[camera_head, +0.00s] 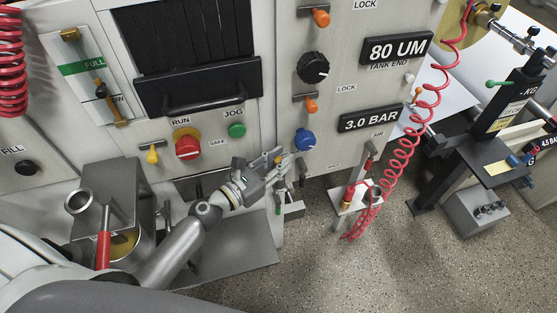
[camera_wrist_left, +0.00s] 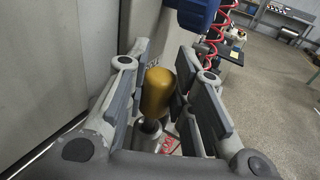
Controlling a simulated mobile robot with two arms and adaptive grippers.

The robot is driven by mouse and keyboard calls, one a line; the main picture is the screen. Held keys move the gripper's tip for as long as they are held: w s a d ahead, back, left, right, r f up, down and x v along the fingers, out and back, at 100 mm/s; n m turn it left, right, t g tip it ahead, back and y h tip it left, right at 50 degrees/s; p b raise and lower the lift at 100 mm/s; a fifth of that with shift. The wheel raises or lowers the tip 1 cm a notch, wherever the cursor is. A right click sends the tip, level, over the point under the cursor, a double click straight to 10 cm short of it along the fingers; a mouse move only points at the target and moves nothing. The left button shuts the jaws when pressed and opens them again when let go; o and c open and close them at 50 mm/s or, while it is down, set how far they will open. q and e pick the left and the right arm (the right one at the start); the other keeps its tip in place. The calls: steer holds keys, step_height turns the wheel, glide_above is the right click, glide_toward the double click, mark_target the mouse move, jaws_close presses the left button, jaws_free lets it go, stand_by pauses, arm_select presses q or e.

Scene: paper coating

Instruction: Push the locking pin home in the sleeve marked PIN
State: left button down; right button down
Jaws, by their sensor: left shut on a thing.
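My left gripper (camera_head: 277,161) reaches in from the left to the lower front of the machine, just below and left of the blue knob (camera_head: 304,140). In the left wrist view, a gold-brown rounded knob (camera_wrist_left: 157,92) sits between the fingers, with a dark and metallic stem (camera_wrist_left: 149,130) under it. The gripper is shut on this knob, which appears to be the locking pin's head. The sleeve and its PIN mark cannot be made out, so how deep the pin sits cannot be told. My right gripper is not in view.
The red stop button (camera_head: 187,147) and green JOG button (camera_head: 237,130) are on the panel above my left arm. A grey tray (camera_head: 240,245) lies below it. A coiled red hose (camera_head: 400,150) hangs to the right. Open floor (camera_head: 330,275) lies at lower right.

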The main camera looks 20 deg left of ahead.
arm_select(q)
steer(key=shift+f+b, duration=0.9)
steer(key=shift+f, duration=0.1)
steer(key=c, duration=1.2)
jaws_free()
steer(key=shift+o, duration=0.2)
steer(key=v, duration=1.2)
